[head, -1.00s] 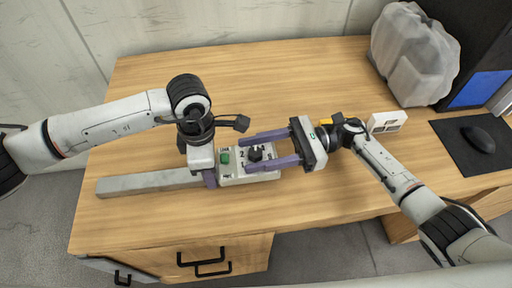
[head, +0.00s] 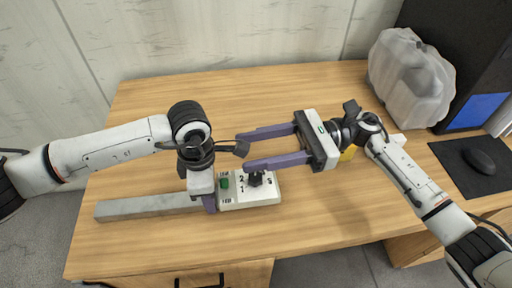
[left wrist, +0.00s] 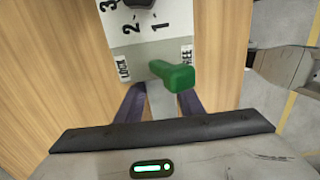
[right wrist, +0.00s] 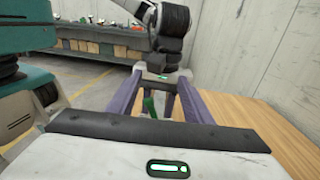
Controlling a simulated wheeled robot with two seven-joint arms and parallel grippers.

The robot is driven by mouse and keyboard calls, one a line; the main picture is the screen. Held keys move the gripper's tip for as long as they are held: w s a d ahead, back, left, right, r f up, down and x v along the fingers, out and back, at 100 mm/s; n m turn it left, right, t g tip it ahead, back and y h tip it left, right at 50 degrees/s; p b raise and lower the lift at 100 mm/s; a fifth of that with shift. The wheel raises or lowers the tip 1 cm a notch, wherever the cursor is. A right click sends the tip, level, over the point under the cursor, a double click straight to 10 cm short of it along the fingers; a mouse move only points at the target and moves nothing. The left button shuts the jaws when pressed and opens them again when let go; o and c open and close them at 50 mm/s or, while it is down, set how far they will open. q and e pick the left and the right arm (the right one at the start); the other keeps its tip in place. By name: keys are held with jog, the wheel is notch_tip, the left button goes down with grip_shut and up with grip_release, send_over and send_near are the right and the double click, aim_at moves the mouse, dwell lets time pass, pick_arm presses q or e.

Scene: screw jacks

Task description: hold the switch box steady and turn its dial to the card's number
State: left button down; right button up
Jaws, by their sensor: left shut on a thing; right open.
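The switch box (head: 267,194) is a light box on the desk with a black dial (head: 256,179), numbers around it and a green lever (head: 224,182). In the left wrist view the green lever (left wrist: 175,76) lies between LOCK and FREE, its end toward FREE. Only the dial's edge (left wrist: 140,3) shows there; I cannot tell where it points. I cannot read any card.
A grey bar (head: 145,207) lies on the desk left of the box. A small white object (head: 399,142) is partly hidden behind my right arm. A wrapped grey bulk (head: 411,80), a dark computer case (head: 470,60) and a mouse (head: 480,161) stand right. The desk's back is clear.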

aim_at(263, 179)
jog(key=shift+s+d+f, duration=0.1)
jog(key=shift+d+f, duration=0.1)
jog(key=shift+f, duration=0.1)
jog(key=s+d+f+m+t, duration=0.1)
jog(key=d+f+m+t, duration=0.1)
jog(key=d+f+t, duration=0.1)
jog(key=s+d+f+m+t, duration=0.1)
jog(key=d+f+m+t, duration=0.1)
jog(key=d+f+t, duration=0.1)
jog(key=s+d+f+m+t, duration=0.1)
jog(key=d+f+m+t, duration=0.1)
jog(key=d+t, duration=0.1)
jog(key=shift+s+d+f+h, duration=0.15)
jog(key=shift+s+d+f, duration=0.05)
jog(key=shift+d, duration=0.2)
jog(key=shift+s+d+f+h, duration=0.15)
jog(key=shift+d+f, duration=0.05)
jog(key=shift+d, duration=0.15)
jog(key=x, duration=1.1)
jog(key=shift+w+a, duration=0.25)
jog(key=shift+a, duration=0.1)
jog(key=c, duration=1.1)
jog(key=shift+o, duration=0.2)
